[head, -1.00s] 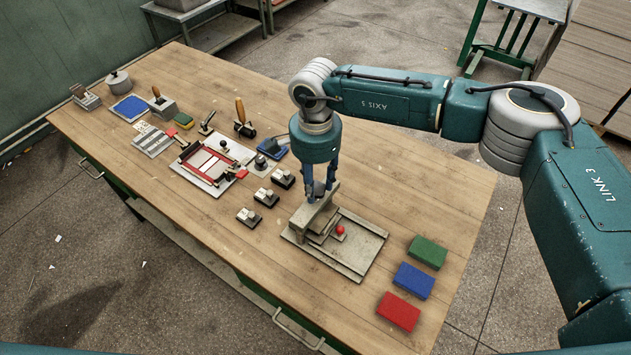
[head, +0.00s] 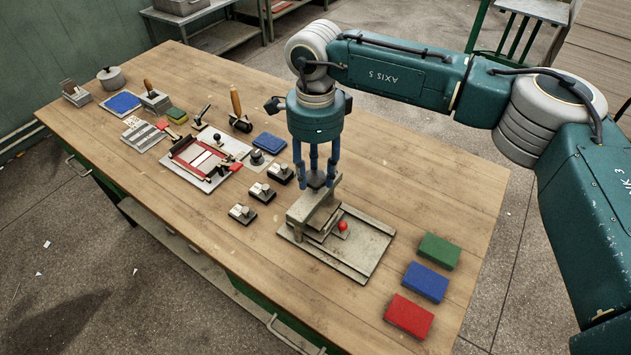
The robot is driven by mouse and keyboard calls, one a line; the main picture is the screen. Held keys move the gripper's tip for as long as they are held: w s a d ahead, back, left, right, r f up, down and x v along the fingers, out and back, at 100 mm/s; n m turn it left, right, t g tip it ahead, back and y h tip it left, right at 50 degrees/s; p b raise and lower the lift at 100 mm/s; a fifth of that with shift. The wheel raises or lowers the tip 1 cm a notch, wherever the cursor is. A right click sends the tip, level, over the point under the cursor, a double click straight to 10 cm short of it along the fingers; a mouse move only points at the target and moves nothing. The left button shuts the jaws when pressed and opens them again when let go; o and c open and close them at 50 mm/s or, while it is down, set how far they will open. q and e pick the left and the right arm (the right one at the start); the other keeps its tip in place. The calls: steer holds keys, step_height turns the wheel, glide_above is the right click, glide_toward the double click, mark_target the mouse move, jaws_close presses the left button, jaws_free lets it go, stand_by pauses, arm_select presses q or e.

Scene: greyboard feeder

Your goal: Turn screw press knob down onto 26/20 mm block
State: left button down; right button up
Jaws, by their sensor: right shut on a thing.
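The screw press (head: 312,210) stands on a grey base plate (head: 365,258) near the front middle of the table. Its dark knob (head: 317,180) sits on top of the press frame. My right gripper (head: 318,184) points straight down with its blue fingers around the knob, shut on it. A small red ball (head: 342,225) shows on the plate beside the press frame. I cannot make out the 26/20 mm block; the press frame and the stacked plates hide what lies under the screw. My left gripper is not in view.
Green (head: 439,251), blue (head: 426,282) and red (head: 409,316) blocks lie right of the press. Three small dark-based blocks (head: 261,193) stand to its left, with a red-framed fixture (head: 204,160) beyond. Bare wood (head: 420,180) lies behind the press.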

mark_target(315, 177)
steer(key=m+b, duration=0.5)
steer(key=shift+f+m, duration=0.1)
steer(key=shift+m, duration=0.3)
steer(key=m+b, duration=0.2)
steer(key=m, duration=0.1)
steer(key=shift+m+b, duration=0.4)
steer(key=shift+m, duration=0.5)
steer(key=shift+r, duration=0.2)
steer(key=o, duration=1.2)
steer(key=shift+c, duration=0.2)
step_height(315, 177, up, 12)
